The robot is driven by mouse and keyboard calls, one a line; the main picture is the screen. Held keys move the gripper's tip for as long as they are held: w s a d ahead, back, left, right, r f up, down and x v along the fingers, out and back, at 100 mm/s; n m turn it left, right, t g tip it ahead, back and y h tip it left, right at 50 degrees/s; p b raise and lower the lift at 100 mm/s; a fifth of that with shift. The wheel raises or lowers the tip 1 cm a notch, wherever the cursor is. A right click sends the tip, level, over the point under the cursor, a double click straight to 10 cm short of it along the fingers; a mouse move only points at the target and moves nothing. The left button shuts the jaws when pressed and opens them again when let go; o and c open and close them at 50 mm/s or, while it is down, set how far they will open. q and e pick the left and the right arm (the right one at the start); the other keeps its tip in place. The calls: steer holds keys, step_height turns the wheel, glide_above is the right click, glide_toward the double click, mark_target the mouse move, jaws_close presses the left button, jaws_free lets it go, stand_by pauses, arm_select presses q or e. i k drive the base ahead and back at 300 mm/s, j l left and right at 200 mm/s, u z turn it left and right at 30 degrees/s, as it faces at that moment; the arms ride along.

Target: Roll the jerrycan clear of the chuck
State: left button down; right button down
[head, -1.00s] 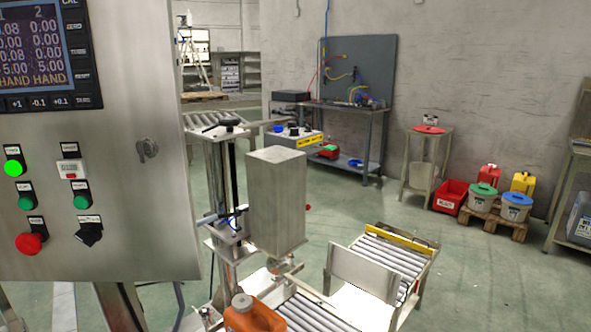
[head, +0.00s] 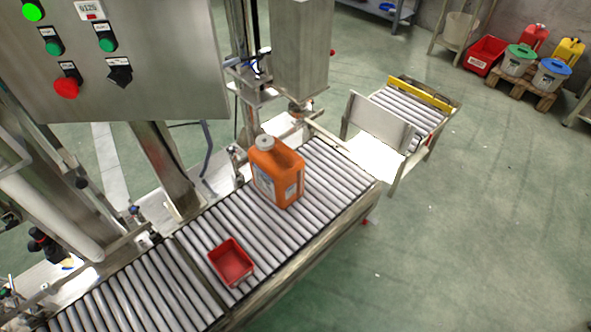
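The orange jerrycan (head: 278,180) stands upright on the roller conveyor (head: 330,170), with a grey cap on top and a pale label on its side. A tall grey housing (head: 300,45) stands behind it, up and to the right in the picture. A small round metal part (head: 299,106), which looks like the chuck, sits under that housing. In the picture the jerrycan is apart from this part, to its lower left; the exact distance in depth is hard to tell. Neither of my grippers shows in the head view.
A red open tray (head: 231,262) sits on the rollers nearer than the jerrycan. A grey control panel (head: 150,60) overhangs the upper left. A metal plate (head: 382,122) and another roller section (head: 410,112) lie beyond the conveyor's far end.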

mark_target(278, 172)
steer(key=i+l+u, duration=0.1)
steer(key=u, duration=0.3)
steer(key=l+u, duration=0.2)
steer(key=u, duration=0.25)
steer(key=i+l+u, duration=0.15)
steer(key=l, duration=0.15)
steer(key=l+u, duration=0.15)
steer(key=l, duration=0.15)
steer(key=l+u, duration=0.35)
steer(key=l, duration=0.8)
steer(key=l+u, duration=0.2)
steer(key=l, duration=1.5)
